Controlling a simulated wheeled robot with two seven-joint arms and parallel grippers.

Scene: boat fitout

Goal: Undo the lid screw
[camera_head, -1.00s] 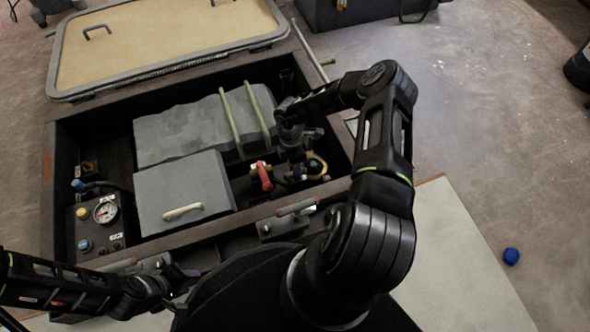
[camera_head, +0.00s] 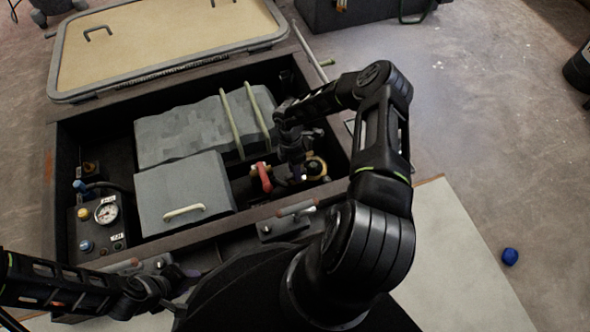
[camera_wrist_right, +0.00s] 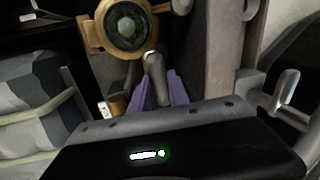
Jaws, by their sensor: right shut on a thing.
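The brass-coloured strainer ring (camera_head: 316,168) with its round dark lid sits at the right end of the open box. In the right wrist view, the brass ring (camera_wrist_right: 125,27) shows with a glassy centre. My right gripper (camera_wrist_right: 157,85), with purple fingers, is shut on a grey, rod-like piece (camera_wrist_right: 156,72), apparently the lid screw, just beside the ring. In the head view, my right gripper (camera_head: 298,178) points down beside the ring, and the arm partly hides it. My left gripper (camera_head: 190,275) is low at the left, outside the box's front edge; its jaws are too small to read.
A red-handled valve (camera_head: 263,177) stands left of the ring. Grey covers (camera_head: 183,190) fill the middle of the box. A gauge panel (camera_head: 105,212) is at the left. The box's front wall (camera_head: 240,222) lies before my arms. A blue object (camera_head: 510,257) lies on the floor.

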